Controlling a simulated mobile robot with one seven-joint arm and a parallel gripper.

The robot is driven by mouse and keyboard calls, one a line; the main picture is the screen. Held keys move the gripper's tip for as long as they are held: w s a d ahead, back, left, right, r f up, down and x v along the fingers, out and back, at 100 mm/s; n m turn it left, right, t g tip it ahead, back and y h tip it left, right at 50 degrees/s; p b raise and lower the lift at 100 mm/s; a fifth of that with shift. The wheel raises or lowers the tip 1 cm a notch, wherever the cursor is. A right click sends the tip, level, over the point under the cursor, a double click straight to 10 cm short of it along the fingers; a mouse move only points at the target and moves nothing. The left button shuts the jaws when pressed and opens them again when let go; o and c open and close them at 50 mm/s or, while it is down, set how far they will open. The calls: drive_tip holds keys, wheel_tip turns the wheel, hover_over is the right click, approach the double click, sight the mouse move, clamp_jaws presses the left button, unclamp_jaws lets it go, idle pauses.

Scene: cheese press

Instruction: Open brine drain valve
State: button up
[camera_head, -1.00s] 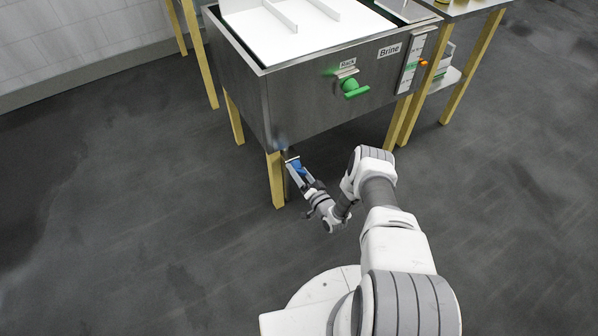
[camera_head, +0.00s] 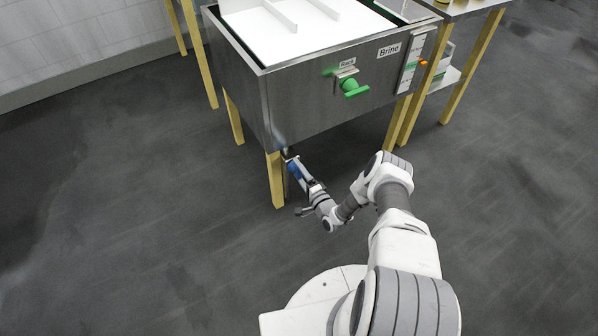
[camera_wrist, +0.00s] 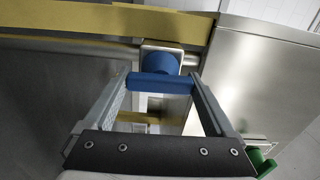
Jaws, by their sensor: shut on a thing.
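The drain valve has a round blue hub (camera_wrist: 160,63) and a blue crossbar handle (camera_wrist: 158,84), seen in the wrist view on a metal mounting plate. My gripper (camera_wrist: 160,80) is shut on the crossbar, with one grey finger at each end of it. The handle lies across the picture, level between the fingers. In the head view my gripper (camera_head: 290,156) is low at the front left corner of the steel brine tank (camera_head: 310,100), beside a yellow leg. Blue shows there, but the valve's details are too small to tell.
A green rack handle (camera_head: 353,88) sticks out of the tank's front, with a control panel (camera_head: 410,65) to its right. A yellow leg (camera_head: 275,180) stands just left of my gripper. Open dark floor lies around the tank.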

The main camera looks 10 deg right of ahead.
drive_tip(key=shift+m, duration=0.3)
drive_tip(key=o, duration=1.1)
drive_tip(key=shift+c, duration=0.2)
drive_tip(key=shift+s, duration=0.25)
